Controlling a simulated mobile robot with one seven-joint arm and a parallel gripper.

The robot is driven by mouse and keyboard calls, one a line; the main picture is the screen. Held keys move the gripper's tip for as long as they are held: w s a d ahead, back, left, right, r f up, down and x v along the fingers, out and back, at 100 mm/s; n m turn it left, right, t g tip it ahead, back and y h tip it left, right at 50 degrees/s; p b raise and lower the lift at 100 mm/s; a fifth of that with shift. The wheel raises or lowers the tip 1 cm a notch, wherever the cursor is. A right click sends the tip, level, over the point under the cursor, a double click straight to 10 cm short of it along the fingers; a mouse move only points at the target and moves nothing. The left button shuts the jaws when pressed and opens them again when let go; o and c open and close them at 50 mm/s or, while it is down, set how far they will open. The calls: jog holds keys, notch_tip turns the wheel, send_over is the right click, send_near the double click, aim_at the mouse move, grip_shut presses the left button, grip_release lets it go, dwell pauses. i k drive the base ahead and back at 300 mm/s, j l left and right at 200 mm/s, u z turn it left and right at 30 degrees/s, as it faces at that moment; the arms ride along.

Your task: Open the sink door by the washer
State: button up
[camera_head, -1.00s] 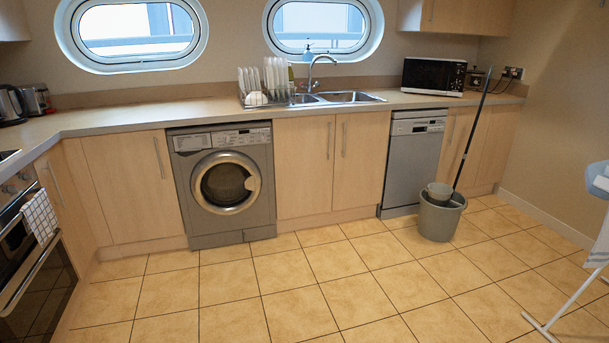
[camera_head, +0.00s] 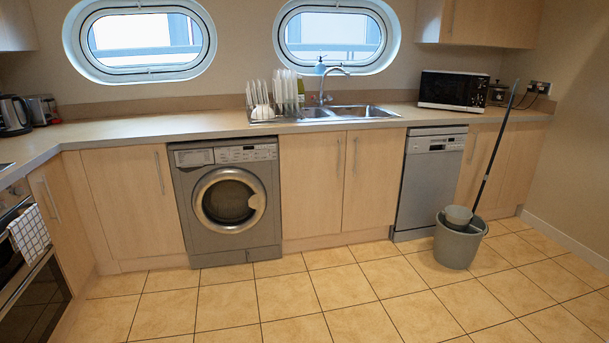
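The sink (camera_head: 362,112) is set in the worktop under the right porthole. Below it is a cabinet with two light wood doors, both shut. The left sink door (camera_head: 311,187) is beside the washer (camera_head: 228,200) and has a vertical handle (camera_head: 338,155) near its right edge. The right sink door (camera_head: 373,181) has its handle (camera_head: 355,155) near its left edge, so the two handles are close together. The silver washer stands directly left of the sink cabinet, its round door shut. My gripper is not in view.
The tiled floor (camera_head: 330,290) in front of the washer and sink cabinet is clear. A grey bucket (camera_head: 458,247) with a mop stands before the dishwasher (camera_head: 430,180), right of the sink doors. An oven (camera_head: 35,290) is at the left.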

aim_at(312, 164)
jog(key=i+l+z, duration=0.2)
jog(key=i+z, duration=0.15)
jog(key=i, duration=0.15)
jog(key=i+l+z, duration=0.1)
jog(key=i+z, duration=0.25)
jog(key=i, duration=1.45)
jog(key=i+l+u, duration=0.15)
jog(key=i, duration=0.35)
jog(key=i+l+u, duration=0.15)
jog(key=i, duration=0.35)
jog(key=i+l+u, duration=0.15)
jog(key=i, duration=0.35)
jog(key=i+l, duration=0.05)
